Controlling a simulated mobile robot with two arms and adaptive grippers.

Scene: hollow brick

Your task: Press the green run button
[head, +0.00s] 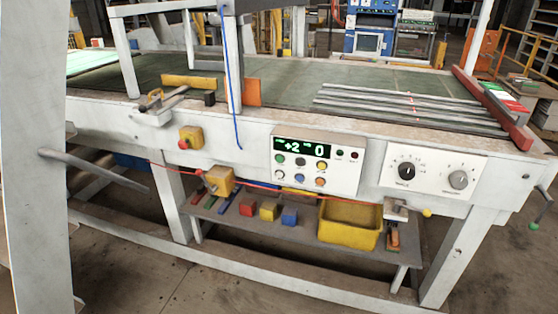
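A white control panel (350,181) is on the front of the long machine table. Its dark display (303,147) reads "+2" and "0" in green. A round green button (280,159) is at the upper left of the buttons under the display, and its label is too small to read. Beside and below it are a dark button (300,162), a white button (280,174), a blue button (300,178) and orange buttons (320,181). Neither of my grippers shows in the head view, and nothing covers the green button.
Right of the panel is a plate with two dials (406,170). A shelf below holds a yellow bin (348,224) and coloured blocks (268,211). A thin red cord (300,188) runs below the panel.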

